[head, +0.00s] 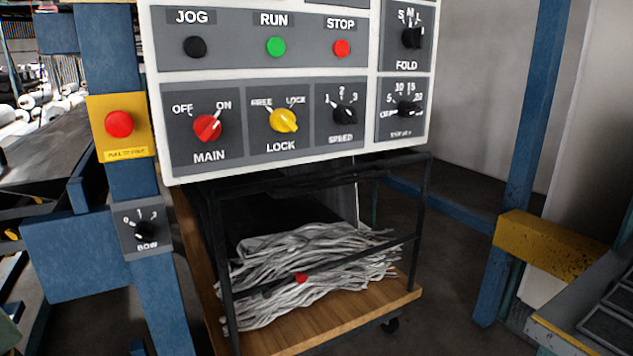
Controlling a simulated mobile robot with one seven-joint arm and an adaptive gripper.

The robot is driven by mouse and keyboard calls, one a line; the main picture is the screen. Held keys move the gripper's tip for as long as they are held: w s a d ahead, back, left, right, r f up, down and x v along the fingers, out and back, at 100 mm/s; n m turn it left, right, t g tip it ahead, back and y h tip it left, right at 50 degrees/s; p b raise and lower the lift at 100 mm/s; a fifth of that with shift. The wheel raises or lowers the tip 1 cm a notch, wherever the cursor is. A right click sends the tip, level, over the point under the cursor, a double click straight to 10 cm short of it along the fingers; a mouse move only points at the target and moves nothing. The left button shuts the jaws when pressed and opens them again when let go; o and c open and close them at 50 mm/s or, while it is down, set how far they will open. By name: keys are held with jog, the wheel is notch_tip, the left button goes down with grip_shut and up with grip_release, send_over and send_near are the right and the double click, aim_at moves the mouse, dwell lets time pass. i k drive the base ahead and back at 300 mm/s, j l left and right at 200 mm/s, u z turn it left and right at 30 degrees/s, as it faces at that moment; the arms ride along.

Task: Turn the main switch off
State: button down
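The main switch (207,128) is a red rotary knob on the grey and white control panel (300,163), with MAIN written below it. OFF is marked at its upper left and ON at its upper right. The knob's pointer is tilted toward the upper right, at ON. My gripper is not in the head view, so its state and its place relative to the knob are hidden.
Right of the main switch are a yellow LOCK knob (284,120) and a black SPEED knob (344,114). JOG, RUN and STOP buttons sit above. A red button on a yellow plate (119,123) is on the blue post at left. A cart (330,325) stands below.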

aim_at(207, 128)
jog(key=k+l, duration=0.35)
jog(key=k+l+u, duration=0.1)
jog(key=u, duration=2.55)
jog(key=j+z, duration=0.1)
jog(key=z, duration=2.15)
